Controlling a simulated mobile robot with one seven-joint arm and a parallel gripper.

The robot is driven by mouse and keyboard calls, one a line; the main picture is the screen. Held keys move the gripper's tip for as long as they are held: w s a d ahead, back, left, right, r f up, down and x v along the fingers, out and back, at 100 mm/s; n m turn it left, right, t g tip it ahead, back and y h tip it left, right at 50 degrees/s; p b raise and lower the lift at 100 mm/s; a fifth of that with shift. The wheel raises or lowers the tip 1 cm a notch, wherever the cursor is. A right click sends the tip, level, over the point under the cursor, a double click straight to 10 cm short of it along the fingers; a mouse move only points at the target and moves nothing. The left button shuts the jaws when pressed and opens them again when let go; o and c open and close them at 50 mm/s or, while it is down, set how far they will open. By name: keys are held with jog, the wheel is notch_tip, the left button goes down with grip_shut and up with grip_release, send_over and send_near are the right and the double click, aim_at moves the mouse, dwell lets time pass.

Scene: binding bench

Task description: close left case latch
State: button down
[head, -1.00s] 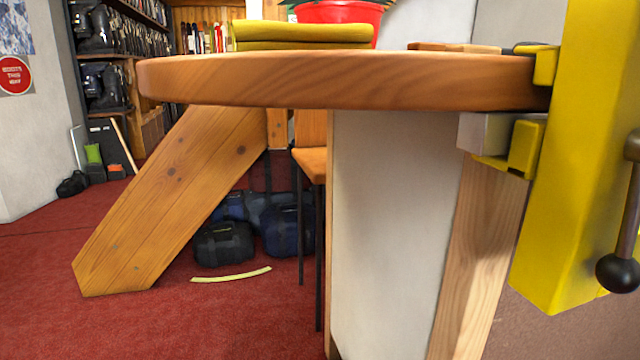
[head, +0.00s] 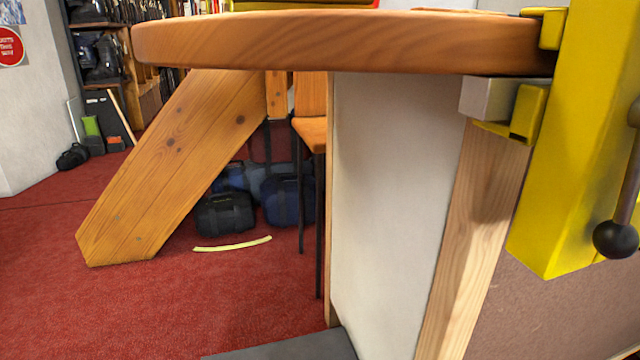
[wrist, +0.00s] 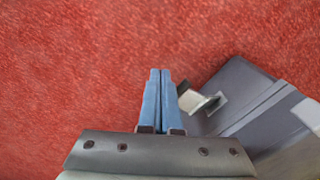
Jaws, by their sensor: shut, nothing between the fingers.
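In the wrist view a dark grey case (wrist: 238,88) lies at the lower right, above the red carpet. A small pale metal latch (wrist: 208,103) sits at its near left edge and appears to stick out from it; its exact angle is hard to tell. My gripper (wrist: 160,72) has its two blue fingers together, with nothing between them. The fingers are left of the latch and look apart from it. In the head view a flat grey surface (head: 285,347), probably the case's top, shows at the bottom edge. My gripper is not in the head view.
A round wooden tabletop (head: 340,42) on a white panel (head: 385,200) stands ahead, with a yellow clamp (head: 560,170) at its right. A slanted wooden leg (head: 170,170) and dark bags (head: 225,213) are beyond.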

jog(key=shift+w+a+r+p, duration=0.15)
jog(key=shift+w+r+p, duration=0.15)
jog(key=shift+w+r, duration=0.3)
jog(key=shift+w, duration=0.15)
jog(key=s+r+p, duration=0.3)
jog(key=r+p, duration=0.5)
jog(key=p, duration=0.3)
jog(key=shift+s+d, duration=0.4)
jog(key=shift+d, duration=0.05)
dwell(0.5)
